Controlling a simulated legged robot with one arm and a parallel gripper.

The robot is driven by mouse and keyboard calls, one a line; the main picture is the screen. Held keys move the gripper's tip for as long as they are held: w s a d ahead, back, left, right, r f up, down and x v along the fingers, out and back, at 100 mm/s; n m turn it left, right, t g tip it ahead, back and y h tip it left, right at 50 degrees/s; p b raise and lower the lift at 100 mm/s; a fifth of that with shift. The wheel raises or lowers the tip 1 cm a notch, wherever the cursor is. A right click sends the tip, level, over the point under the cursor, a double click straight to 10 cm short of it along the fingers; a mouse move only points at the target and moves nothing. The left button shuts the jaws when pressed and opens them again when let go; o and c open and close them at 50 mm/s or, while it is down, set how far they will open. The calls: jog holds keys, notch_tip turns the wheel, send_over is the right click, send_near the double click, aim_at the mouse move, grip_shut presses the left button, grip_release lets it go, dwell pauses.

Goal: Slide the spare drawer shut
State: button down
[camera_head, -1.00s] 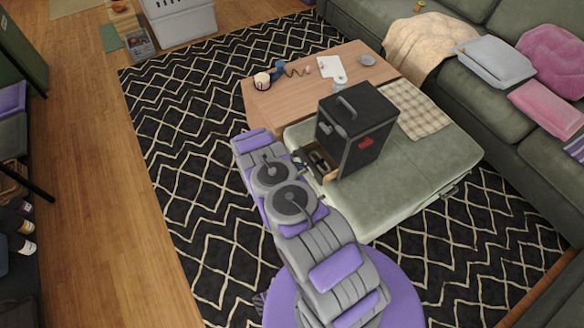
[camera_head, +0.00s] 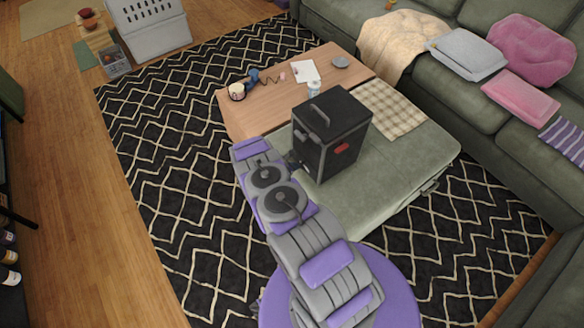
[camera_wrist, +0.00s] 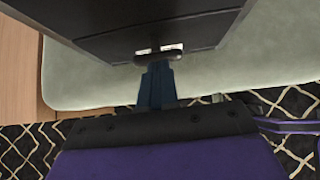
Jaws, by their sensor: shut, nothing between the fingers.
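The black box (camera_head: 334,138) stands on the green ottoman (camera_head: 400,190), with a handle on its top and a red patch on its right-hand side. The drawer (camera_wrist: 110,42) is on the box side facing my gripper. No pulled-out drawer interior shows now in the head view; my arm partly covers that side. In the wrist view my gripper (camera_wrist: 158,72) is shut and empty, its dark blue fingers pointing at the drawer's dark handle (camera_wrist: 158,57). The tips are at or very close to the handle; contact cannot be told.
A wooden table (camera_head: 260,112) behind the box holds a mug, a white board and small items. A checkered cloth (camera_head: 398,112) lies beside the box. The green sofa (camera_head: 470,105) runs along the right. Patterned rug (camera_head: 165,160) lies clear at left.

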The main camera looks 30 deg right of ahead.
jog(key=a+r+p, duration=0.3)
jog(key=a+r, duration=0.4)
jog(key=a, duration=0.6)
notch_tip(320, 180, up, 20)
jog(key=s+m+g, duration=0.1)
jog(key=m+g, duration=0.1)
jog(key=m, duration=0.4)
jog(key=s+a+r+m+y, duration=0.1)
jog(key=s+r+m, duration=0.3)
jog(key=r, duration=0.5)
jog(key=s+r+m+y, duration=0.1)
jog(key=s+r+y, duration=0.1)
jog(key=s+r, duration=0.5)
jog(key=s+a+r+m+y, duration=0.2)
jog(key=s+a+r, duration=0.2)
jog(key=s, duration=0.5)
jog(key=s+a+r+m+y, duration=0.2)
jog(key=s+r, duration=0.4)
jog(key=s, duration=0.4)
jog(key=s+a+r+m+y, duration=0.2)
jog(key=s+a+r+m, duration=0.1)
jog(key=s+a+r, duration=0.2)
jog(key=s+a, duration=0.2)
jog(key=s, duration=0.2)
jog(key=shift+s+r+m, duration=0.25)
jog(key=shift+r+m, duration=0.05)
